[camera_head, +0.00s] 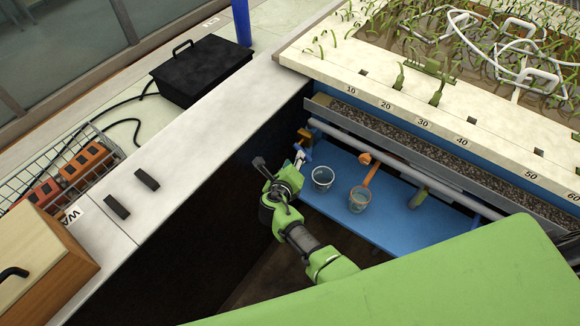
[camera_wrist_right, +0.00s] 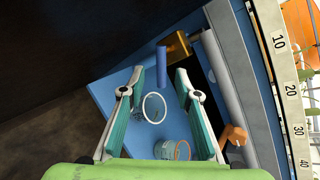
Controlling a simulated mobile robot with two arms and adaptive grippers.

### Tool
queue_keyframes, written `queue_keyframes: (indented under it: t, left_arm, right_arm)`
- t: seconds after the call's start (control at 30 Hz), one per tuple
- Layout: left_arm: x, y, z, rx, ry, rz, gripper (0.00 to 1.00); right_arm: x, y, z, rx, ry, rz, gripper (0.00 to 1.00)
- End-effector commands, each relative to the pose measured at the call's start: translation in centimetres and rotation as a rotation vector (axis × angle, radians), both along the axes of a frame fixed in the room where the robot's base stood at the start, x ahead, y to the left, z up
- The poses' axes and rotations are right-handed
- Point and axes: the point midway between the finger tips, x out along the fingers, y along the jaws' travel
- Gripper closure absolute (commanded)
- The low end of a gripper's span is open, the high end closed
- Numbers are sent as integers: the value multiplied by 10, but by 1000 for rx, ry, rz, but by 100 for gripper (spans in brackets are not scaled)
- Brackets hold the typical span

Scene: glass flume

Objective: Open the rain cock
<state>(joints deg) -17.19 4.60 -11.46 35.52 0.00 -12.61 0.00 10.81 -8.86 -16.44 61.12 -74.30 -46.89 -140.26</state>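A brass cock with a blue lever (camera_head: 304,141) sits at the left end of the grey pipe under the flume's edge. In the right wrist view its blue lever (camera_wrist_right: 162,60) stands just past my fingertips, roughly centred between them, and its brass body (camera_wrist_right: 177,45) is behind. A second lever, orange (camera_head: 368,168), is farther right on the pipe; it also shows in the wrist view (camera_wrist_right: 233,134). No label tells which is the rain cock. My right gripper (camera_wrist_right: 160,76) is open and empty; it reaches the blue lever in the head view (camera_head: 301,158). My left gripper is out of view.
Two clear cups, one white-rimmed (camera_head: 322,178) and one orange-rimmed (camera_head: 359,201), stand on the blue shelf (camera_head: 416,228) close to the gripper. The planted flume bed (camera_head: 440,100) is above. A pale ledge (camera_head: 190,150) runs along the left, with a black box (camera_head: 201,72) beyond.

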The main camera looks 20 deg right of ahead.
Motion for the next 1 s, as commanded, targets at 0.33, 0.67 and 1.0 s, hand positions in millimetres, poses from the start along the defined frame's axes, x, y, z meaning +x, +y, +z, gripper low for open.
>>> queue_keyframes:
  t: [0.33,0.67,1.0]
  left_arm:
    - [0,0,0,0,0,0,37]
    - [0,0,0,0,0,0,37]
    - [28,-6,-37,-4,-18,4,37]
  right_arm:
    - [-29,20,18,0,-1,4,70]
    - [-32,21,20,0,-1,3,70]
    - [-21,9,-13,235,-126,-96,100]
